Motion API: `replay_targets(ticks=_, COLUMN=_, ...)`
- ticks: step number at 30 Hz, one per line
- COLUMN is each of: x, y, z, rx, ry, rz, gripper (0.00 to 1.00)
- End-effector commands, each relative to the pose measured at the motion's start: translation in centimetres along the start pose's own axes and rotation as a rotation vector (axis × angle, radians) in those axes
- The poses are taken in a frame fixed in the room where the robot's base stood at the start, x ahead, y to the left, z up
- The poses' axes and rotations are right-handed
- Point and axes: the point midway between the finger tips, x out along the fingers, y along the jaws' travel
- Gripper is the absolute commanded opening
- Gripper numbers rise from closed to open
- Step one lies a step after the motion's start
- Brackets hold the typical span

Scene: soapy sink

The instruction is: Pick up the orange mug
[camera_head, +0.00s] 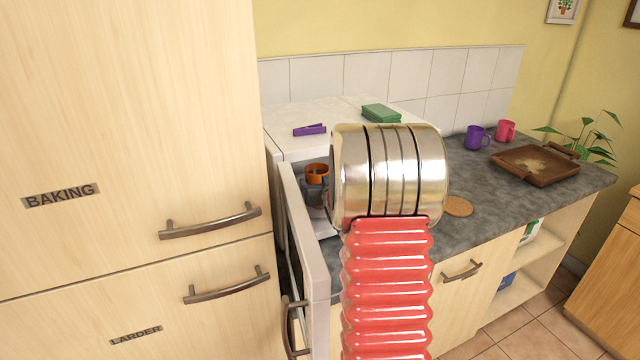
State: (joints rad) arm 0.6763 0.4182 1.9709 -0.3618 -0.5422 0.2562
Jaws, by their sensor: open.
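An orange mug (317,174) sits inside an open white appliance that looks like a microwave (290,148), left of the middle. Only its upper part shows clearly. My gripper (315,194) is partly in view, dark grey, just below and in front of the mug. It is open. The metal end of my arm covers much of the appliance's opening, so the fingertips are hard to make out and I cannot tell whether they touch the mug.
The appliance's door (306,235) stands open at the left, beside tall cupboards (130,120). A purple item (310,130) and a green block (381,113) lie on top. Purple (474,138) and pink (506,131) mugs, a brown tray (507,169) and a round coaster (457,206) are on the counter.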

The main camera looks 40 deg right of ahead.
Motion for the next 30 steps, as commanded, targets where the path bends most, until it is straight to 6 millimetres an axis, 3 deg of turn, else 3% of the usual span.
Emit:
replay_targets(ticks=9, x=-0.02, y=-0.01, z=0.00, rx=0.000, ry=0.000, rz=0.000, gripper=0.70)
replay_targets(ticks=30, x=-0.02, y=-0.04, z=-0.18, rx=0.000, ry=0.003, rz=-0.001, gripper=0.22)
